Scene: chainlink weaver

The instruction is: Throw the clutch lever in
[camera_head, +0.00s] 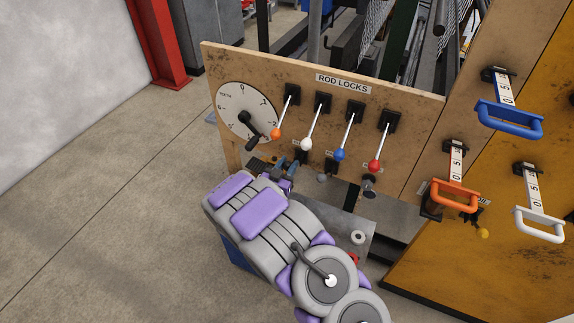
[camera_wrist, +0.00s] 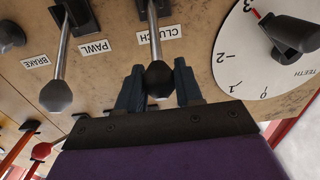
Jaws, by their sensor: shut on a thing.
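The clutch lever (camera_wrist: 158,78) has a metal shaft and a dark round knob. It shows in the wrist view beside the label CLUTCH. My gripper (camera_wrist: 159,88) has one finger on each side of the knob and is shut on it. In the head view my gripper (camera_head: 288,168) is at the lower part of the wooden panel, below the row of rod lock levers. There the fingers and arm mostly hide the clutch lever.
The pawl lever (camera_wrist: 57,90) stands close beside it, and a brake knob (camera_wrist: 10,38) is farther left. A tooth dial (camera_wrist: 262,50) is on the right. Rod lock levers with orange, white, blue (camera_head: 340,154) and red knobs hang just above my gripper. Open floor (camera_head: 110,190) lies left.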

